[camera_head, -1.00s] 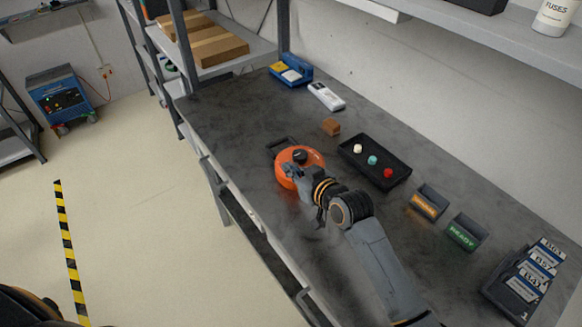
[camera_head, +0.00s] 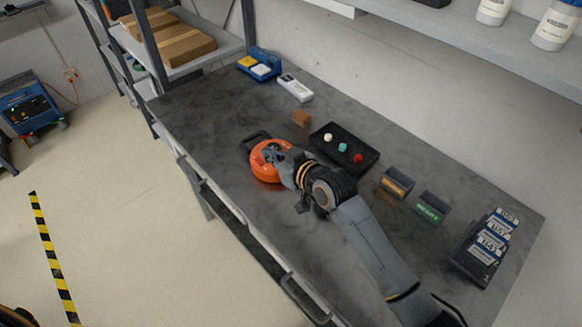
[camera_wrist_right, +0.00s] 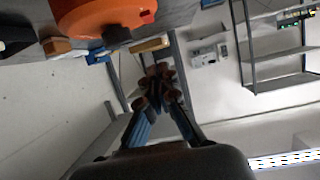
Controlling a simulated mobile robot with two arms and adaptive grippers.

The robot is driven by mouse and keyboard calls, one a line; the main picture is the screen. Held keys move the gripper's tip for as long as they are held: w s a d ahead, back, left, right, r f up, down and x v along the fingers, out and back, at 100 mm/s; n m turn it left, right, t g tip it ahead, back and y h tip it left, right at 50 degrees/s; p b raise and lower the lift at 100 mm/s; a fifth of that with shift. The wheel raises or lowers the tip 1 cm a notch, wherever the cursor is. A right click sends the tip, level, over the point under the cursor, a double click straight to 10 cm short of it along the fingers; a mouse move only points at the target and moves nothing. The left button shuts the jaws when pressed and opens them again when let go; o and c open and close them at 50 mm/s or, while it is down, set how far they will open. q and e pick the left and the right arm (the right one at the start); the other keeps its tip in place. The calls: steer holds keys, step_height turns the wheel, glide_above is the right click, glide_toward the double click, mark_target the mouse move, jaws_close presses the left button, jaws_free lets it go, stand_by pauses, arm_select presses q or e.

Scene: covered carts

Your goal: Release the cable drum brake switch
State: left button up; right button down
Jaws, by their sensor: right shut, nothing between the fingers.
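The orange cable drum (camera_head: 266,172) with a dark handle lies on the grey workbench (camera_head: 225,110). My right gripper (camera_head: 272,158) is shut and empty, at the drum's upper face in the head view. Its fingertips also show together in the right wrist view (camera_wrist_right: 156,85). I cannot tell whether they touch the drum. The brake switch is not clearly visible; my gripper covers part of the drum. My left gripper is not in view.
Behind my right arm stand a black tray (camera_head: 362,166) with three coloured knobs, a brown block (camera_head: 301,118) and two small labelled bins (camera_head: 397,183). A card rack (camera_head: 470,268) is at the right. Blue and white devices sit at the back.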

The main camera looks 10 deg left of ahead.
steer(key=s+d+b, duration=0.1)
steer(key=s+d, duration=0.4)
steer(key=d, duration=0.1)
steer(key=shift+r, duration=0.3)
steer(key=shift+a, duration=0.1)
